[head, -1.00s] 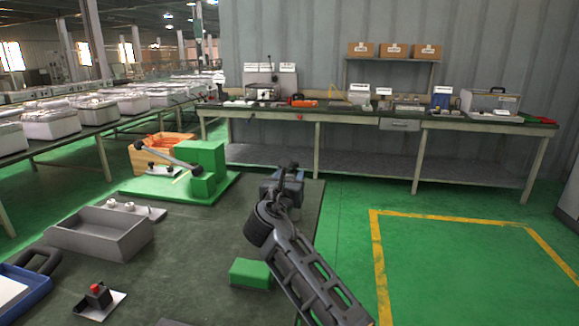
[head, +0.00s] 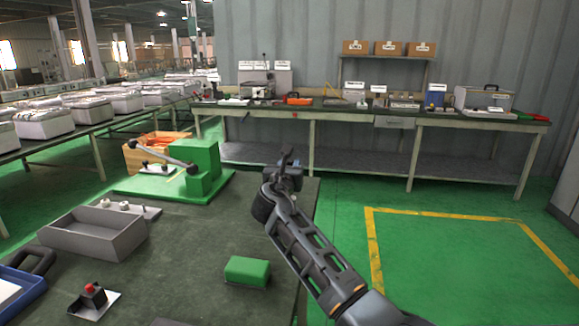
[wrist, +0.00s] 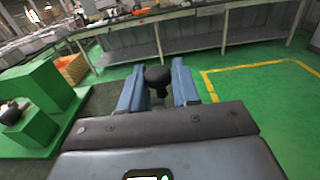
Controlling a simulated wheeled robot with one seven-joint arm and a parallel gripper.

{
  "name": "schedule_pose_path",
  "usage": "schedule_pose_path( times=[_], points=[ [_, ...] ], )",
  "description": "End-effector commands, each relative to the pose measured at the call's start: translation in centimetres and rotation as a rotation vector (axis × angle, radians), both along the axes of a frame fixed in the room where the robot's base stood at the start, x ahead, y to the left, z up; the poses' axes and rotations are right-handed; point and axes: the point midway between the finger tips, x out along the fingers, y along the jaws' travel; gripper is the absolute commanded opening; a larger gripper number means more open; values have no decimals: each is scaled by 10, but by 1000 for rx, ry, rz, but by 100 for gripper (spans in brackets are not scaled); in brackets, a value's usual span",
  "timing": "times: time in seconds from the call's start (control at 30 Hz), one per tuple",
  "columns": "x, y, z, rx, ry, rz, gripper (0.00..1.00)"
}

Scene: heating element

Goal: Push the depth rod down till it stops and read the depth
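My gripper (head: 287,163) is in the air above the far right part of the dark table top. In the wrist view its two blue fingers (wrist: 158,84) stand apart. A black round knob on a short dark stem (wrist: 158,75) shows between them, near the tips. I cannot tell whether the fingers touch it or whether it is the depth rod. In the head view a small dark upright piece shows at the gripper's far end, too small to make out. No rod or depth scale can be clearly picked out elsewhere.
On the table top are a green fixture with a lever (head: 205,167), a grey tray (head: 92,236), a green block (head: 247,270), a red button (head: 89,288) and a blue tray (head: 20,292). A long workbench (head: 330,112) stands behind. Green floor lies clear at right.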

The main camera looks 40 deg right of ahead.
Motion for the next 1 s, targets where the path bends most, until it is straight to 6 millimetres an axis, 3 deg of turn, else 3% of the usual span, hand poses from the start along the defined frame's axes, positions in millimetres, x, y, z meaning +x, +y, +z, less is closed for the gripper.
schedule_pose_path(
  times=[0.3,0.67,1.0],
  points=[
    [0,0,0,0,0,0,0],
    [0,0,-3,0,1,-1,0],
    [0,0,-66,2,1,0,0]
  ],
)
